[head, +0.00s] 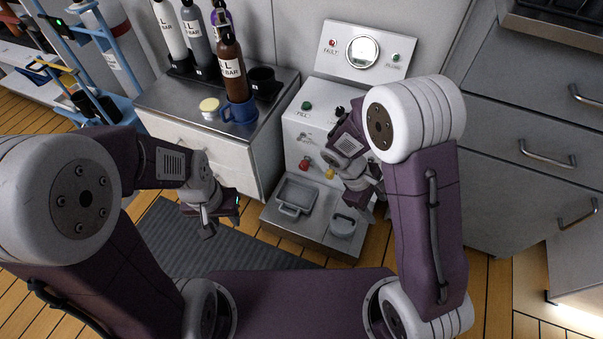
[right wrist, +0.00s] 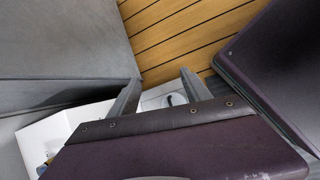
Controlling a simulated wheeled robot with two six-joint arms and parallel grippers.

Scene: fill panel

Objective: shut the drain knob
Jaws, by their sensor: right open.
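The white fill panel (head: 300,135) stands at the centre of the head view. Its front has a green button (head: 307,106) over a label that seems to read FILL, a black knob (head: 340,112), a red knob (head: 305,163) and a yellow knob (head: 330,173). I cannot read which one is the drain knob; my right arm covers the panel's right part. My right gripper (head: 366,204) is in front of the panel's lower right, above the step, with its fingers apart and empty in the right wrist view (right wrist: 162,90). My left gripper (head: 212,214) hangs left of the panel, over the mat.
A gauge (head: 362,51) tops the panel. A counter (head: 160,98) with bottles and a blue mug (head: 240,110) stands left. Drawers (head: 530,130) stand right. A dark mat (head: 185,240) covers the floor.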

